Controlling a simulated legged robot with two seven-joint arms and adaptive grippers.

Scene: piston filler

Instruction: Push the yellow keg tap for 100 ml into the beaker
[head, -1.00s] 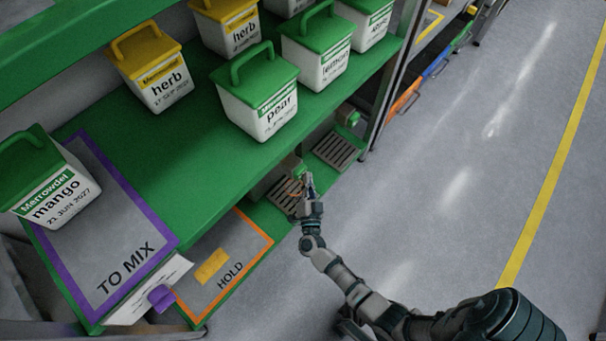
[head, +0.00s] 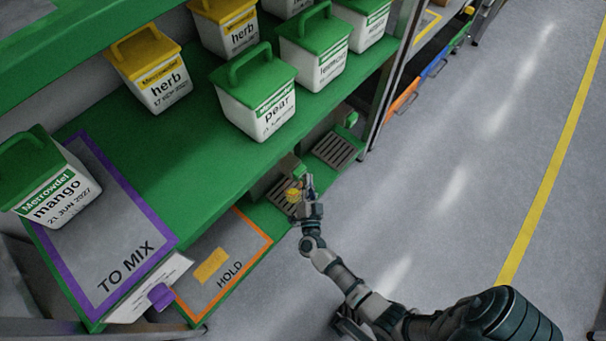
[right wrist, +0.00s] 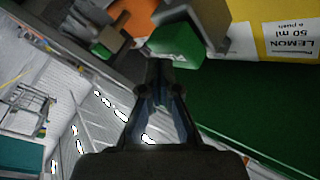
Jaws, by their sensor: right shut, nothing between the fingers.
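My right gripper (head: 308,186) is shut and empty, over the near drip tray under the green shelf. In the right wrist view its fingertips (right wrist: 160,75) are together just below a green tap block (right wrist: 180,45) on a grey bracket; I cannot tell if they touch. The yellow keg front (right wrist: 270,25) beside that block carries an upside-down label reading LEMON, 50 ml a push. In the head view the green tap (head: 300,173) shows just above my gripper. A small yellow patch (head: 292,194) sits left of the fingers; I cannot tell if it is in the beaker. My left gripper is not in view.
Orange keg (right wrist: 135,18) shows in the wrist view. A second tap (head: 352,119) and drip tray (head: 336,150) stand farther along. Tubs, such as pear (head: 262,108), stand on the green shelf above. The HOLD mat (head: 222,280) lies at left. The floor at right is clear.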

